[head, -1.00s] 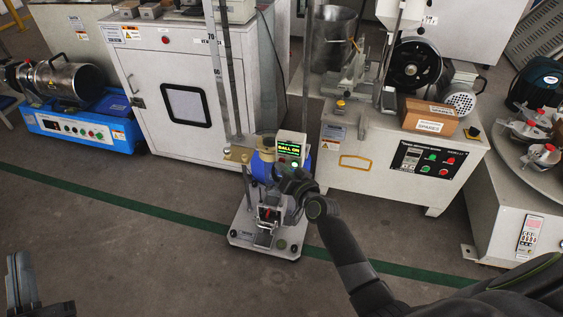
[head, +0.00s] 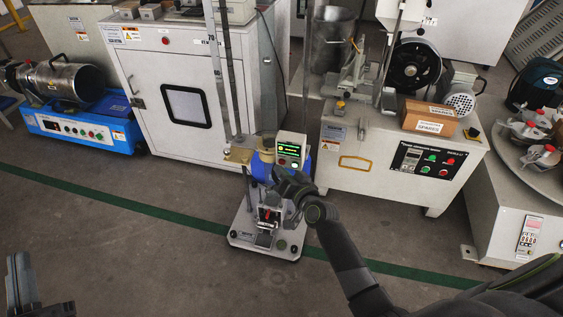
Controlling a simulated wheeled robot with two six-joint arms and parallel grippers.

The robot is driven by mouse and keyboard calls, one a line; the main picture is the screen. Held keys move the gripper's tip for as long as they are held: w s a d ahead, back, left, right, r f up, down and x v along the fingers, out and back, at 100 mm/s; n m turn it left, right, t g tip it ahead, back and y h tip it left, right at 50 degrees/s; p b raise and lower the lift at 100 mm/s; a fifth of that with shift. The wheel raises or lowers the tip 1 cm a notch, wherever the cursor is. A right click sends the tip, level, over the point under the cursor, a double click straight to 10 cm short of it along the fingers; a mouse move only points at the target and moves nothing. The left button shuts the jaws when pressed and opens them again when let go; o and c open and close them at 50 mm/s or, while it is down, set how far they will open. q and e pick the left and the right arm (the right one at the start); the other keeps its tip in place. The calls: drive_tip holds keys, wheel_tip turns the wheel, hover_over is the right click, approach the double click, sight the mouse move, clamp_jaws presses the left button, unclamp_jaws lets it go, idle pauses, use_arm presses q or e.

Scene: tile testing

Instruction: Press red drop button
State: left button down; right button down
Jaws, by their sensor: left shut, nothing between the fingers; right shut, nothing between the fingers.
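The drop test rig stands on the floor at the centre, with a white base plate (head: 243,238), tall upright posts and a small control box (head: 291,147) with a lit green display. Small buttons sit below the display; a reddish one (head: 295,162) is too small to make out clearly. My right gripper (head: 279,173) is shut and empty, just below the control box's face, overlapping its lower edge in the picture. I cannot tell whether it touches a button. My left gripper (head: 20,262) is shut and empty at the lower left, far from the rig.
A white cabinet (head: 150,60) stands behind the rig, and a blue machine (head: 75,122) at the left. The floor in front is clear.

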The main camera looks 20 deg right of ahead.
drive_tip(key=shift+s, duration=0.1)
drive_tip(key=s+a, duration=0.1)
drive_tip(key=s, duration=0.1)
drive_tip(key=s+a, duration=0.2)
drive_tip(key=shift+s, duration=0.1)
idle(0.6)
idle(0.6)
